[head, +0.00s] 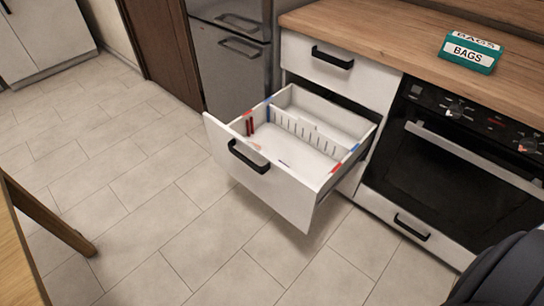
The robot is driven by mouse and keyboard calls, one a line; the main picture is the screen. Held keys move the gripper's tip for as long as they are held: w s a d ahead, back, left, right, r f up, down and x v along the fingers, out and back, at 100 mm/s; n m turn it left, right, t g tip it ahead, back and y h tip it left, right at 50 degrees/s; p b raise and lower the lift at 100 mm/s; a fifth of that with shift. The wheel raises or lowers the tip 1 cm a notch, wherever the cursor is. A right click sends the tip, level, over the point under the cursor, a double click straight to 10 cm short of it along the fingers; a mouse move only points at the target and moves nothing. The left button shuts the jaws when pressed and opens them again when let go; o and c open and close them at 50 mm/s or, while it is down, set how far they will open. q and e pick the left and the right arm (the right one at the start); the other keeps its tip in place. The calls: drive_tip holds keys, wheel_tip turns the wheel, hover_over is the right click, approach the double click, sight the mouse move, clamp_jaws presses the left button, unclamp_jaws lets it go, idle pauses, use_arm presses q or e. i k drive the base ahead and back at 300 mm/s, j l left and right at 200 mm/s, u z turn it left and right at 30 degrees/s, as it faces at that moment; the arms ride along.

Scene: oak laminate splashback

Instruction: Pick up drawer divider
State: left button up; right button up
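The drawer divider (306,134) looks like a white strip with a row of dark slots. It stands inside the open white drawer (245,178), toward the back, and runs across from the left side to the right side. Whether its ends touch the drawer walls is too small to tell. Neither of my grippers is in view.
Red and blue marks sit on the drawer's side rims. Red items (250,126) stand at the drawer's left. A BAGS box (470,53) is on the wooden counter (400,36). An oven (450,150) is at right, a table (20,250) at lower left. Tiled floor in front is clear.

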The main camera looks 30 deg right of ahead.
sight(301, 128)
drive_tip(key=i+z, duration=0.4)
drive_tip(key=i+j+z, duration=0.2)
drive_tip(key=i+z, duration=0.15)
drive_tip(key=i, duration=0.25)
drive_tip(key=i+j+z, duration=0.4)
drive_tip(key=i+l, duration=0.1)
